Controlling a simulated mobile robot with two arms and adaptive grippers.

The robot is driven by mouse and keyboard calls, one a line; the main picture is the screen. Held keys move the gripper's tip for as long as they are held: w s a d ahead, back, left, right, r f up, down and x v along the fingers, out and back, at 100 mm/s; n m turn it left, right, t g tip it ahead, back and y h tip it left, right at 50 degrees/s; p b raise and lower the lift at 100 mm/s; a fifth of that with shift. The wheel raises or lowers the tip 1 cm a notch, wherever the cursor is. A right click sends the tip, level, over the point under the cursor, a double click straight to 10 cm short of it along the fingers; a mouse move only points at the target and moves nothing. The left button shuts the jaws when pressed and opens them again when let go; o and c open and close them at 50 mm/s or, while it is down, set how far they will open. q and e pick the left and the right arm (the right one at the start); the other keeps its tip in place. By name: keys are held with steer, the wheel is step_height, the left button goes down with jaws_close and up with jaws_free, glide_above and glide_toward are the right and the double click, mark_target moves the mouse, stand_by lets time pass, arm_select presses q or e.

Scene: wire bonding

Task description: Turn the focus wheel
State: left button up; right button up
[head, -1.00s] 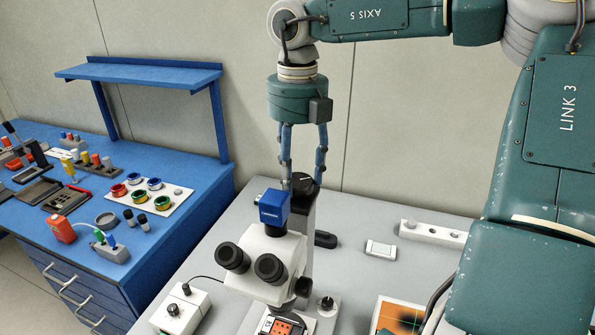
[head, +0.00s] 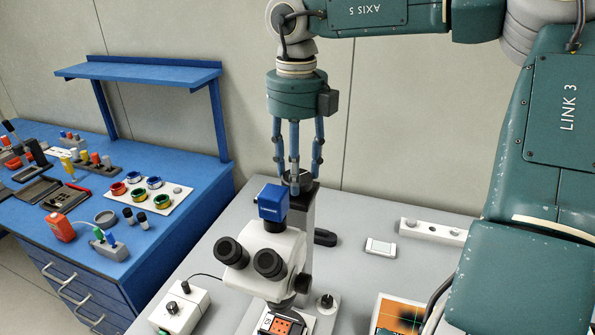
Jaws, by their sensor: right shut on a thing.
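A white microscope (head: 285,243) with black eyepieces and a blue camera (head: 271,203) on top stands on the grey table, in front of its upright column (head: 309,215). The focus wheel appears to be the dark part (head: 309,184) at the top of the column, mostly hidden by my fingers. My right gripper (head: 296,186) comes down from above, pointing straight down. Its blue-grey fingers are closed around that top part. The exact contact is too small to see clearly. My left gripper is not in view.
A white control box (head: 181,308) stands at the microscope's left. A blue workbench (head: 150,250) with tools and spools is at the left.

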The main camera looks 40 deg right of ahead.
steer(key=n, duration=0.5)
steer(key=shift+w+r+n, duration=0.25)
steer(key=shift+w+n, duration=0.05)
steer(key=n, duration=0.4)
steer(key=shift+n, duration=0.4)
steer(key=o, duration=1)
steer(key=shift+o, duration=0.7)
steer(key=shift+w+a+f, duration=0.1)
steer(key=shift+a+f, duration=0.1)
steer(key=shift+a, duration=0.05)
steer(key=shift+d+r, duration=0.1)
steer(key=shift+r, duration=0.2)
step_height(320, 180, up, 12)
steer(key=shift+f, duration=0.25)
